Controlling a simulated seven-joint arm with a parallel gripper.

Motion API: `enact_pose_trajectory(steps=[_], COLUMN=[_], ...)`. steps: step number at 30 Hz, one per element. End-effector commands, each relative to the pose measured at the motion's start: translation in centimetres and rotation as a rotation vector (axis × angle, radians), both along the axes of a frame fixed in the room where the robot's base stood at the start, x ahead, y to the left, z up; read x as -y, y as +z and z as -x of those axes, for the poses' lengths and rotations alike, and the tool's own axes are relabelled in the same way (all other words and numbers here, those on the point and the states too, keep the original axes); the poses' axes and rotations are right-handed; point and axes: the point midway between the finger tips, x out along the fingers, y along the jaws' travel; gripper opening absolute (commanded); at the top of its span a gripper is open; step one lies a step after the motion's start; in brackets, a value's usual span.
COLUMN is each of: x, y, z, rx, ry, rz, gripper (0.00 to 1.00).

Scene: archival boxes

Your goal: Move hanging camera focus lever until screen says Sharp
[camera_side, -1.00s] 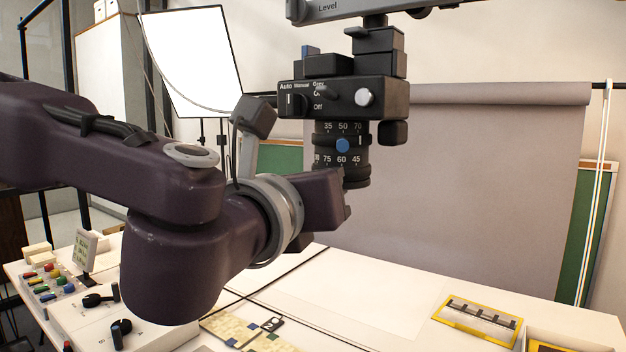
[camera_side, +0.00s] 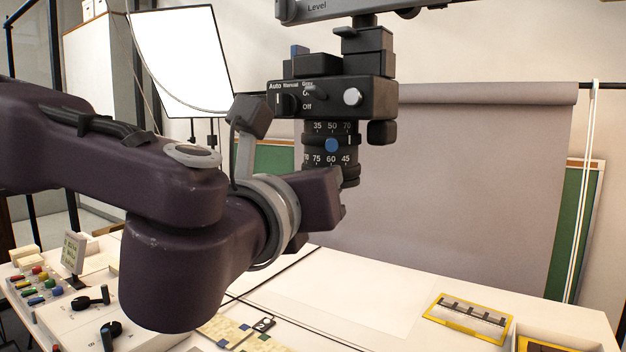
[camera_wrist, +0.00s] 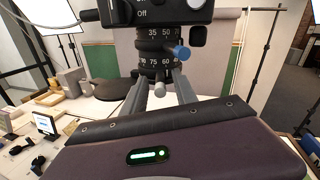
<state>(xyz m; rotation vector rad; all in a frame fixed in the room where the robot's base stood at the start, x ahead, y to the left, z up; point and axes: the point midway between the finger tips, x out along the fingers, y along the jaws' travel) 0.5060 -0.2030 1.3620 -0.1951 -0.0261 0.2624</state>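The black hanging camera (camera_side: 345,97) points its lens (camera_side: 330,130) straight down, with numbered rings. A blue knob (camera_side: 331,145) sticks out of the lens; it also shows in the wrist view (camera_wrist: 181,52), to the upper right of my fingers. A grey knob (camera_wrist: 160,89) is on the lower lens, between my fingers in that picture. My gripper (camera_wrist: 159,82) is open, its two grey fingers apart, just below and in front of the lens. I cannot tell whether they touch anything. A small screen (camera_side: 73,253) stands at the left of the table; its text is too small to read.
A control panel (camera_side: 85,315) with black knobs and coloured buttons (camera_side: 35,285) are on the left of the table. A yellow-framed scale (camera_side: 468,317) lies at the right. A grey backdrop (camera_side: 460,190) hangs behind.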

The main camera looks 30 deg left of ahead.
Motion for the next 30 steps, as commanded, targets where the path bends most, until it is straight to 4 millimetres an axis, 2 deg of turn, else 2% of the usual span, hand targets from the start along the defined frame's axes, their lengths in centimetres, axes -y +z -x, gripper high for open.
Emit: enact_pose_trajectory(steps=[9, 12, 30], x=[1.6, 1.8, 1.8], y=[0.0, 0.0, 0.0], z=[5.6, 6.5, 6.7], rx=[0.000, 0.001, 0.000], ry=[-0.004, -0.003, -0.001], rz=[0.001, 0.001, 0.000], gripper=[0.34, 0.34, 0.34])
